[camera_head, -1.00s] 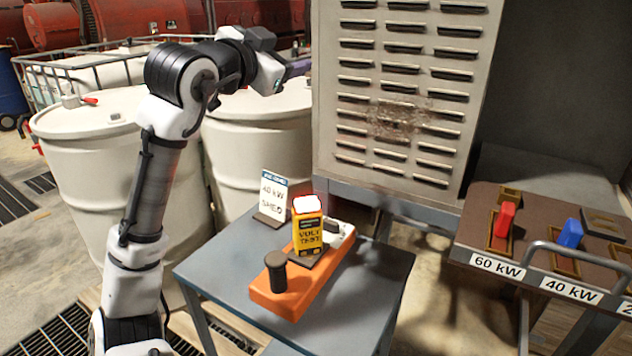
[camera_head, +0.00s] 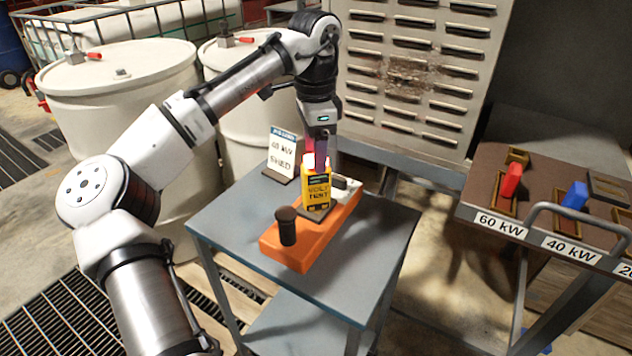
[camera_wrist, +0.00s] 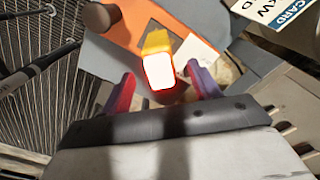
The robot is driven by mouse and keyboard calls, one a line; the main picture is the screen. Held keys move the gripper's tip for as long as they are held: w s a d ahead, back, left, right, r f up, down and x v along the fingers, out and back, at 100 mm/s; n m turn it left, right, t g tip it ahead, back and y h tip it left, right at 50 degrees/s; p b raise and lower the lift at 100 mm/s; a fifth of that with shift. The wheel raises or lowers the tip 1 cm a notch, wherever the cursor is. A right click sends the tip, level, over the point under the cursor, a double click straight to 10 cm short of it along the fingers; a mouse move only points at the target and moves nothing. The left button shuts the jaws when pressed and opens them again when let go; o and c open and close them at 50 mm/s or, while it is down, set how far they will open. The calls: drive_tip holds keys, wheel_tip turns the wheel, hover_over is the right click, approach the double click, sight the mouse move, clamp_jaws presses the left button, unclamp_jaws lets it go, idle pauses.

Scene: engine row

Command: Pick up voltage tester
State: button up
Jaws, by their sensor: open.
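The voltage tester (camera_head: 317,190) is a yellow block marked "VOLT TEST". It stands upright on an orange base (camera_head: 290,252) on a small grey table. In the wrist view the tester (camera_wrist: 158,66) shows its bright white top between my two finger tips, slightly ahead of them. My gripper (camera_head: 319,158) points down right above the tester, its fingers close to the top of it. In the wrist view my gripper (camera_wrist: 163,88) is open, with a red and purple finger on each side. I cannot tell whether the fingers touch the tester.
A dark knob (camera_head: 287,228) rises from the base's near end. A sign card (camera_head: 283,153) stands behind, left of the tester. The grey table (camera_head: 222,225) has bare room on its left. A switch panel (camera_head: 480,205) with red and blue levers is at right; white drums (camera_head: 120,95) stand left.

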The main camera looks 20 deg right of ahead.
sight(316, 176)
drive_tip(key=shift+d+f+p, duration=0.1)
drive_tip(key=shift+f+p, duration=0.65)
drive_tip(key=shift+f, duration=2.8)
drive_tip(key=shift+s, duration=0.1)
drive_tip(key=shift+c, duration=0.4)
drive_tip(key=c, duration=1.2)
drive_tip(key=shift+r, duration=0.15)
